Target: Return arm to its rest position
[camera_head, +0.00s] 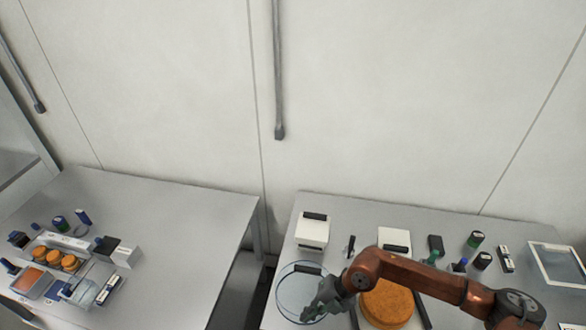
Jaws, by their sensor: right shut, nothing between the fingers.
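My right gripper (318,307) is over the right table, at the end of a reddish-brown arm that comes in from the right. It is shut with nothing between its fingers. It overlaps a clear round dish (289,287) in the picture; I cannot tell whether they touch. Just right of the gripper, below the arm, an orange-brown round (388,306) lies on a pale base, partly hidden by the arm. My left gripper is not in view.
The right table (345,212) also holds white boxes (312,232), small dark jars (475,239) and a clear tray (556,265). The left table (180,230) carries a tray with several orange rounds (54,257). A gap separates the tables. A pale wall stands behind.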

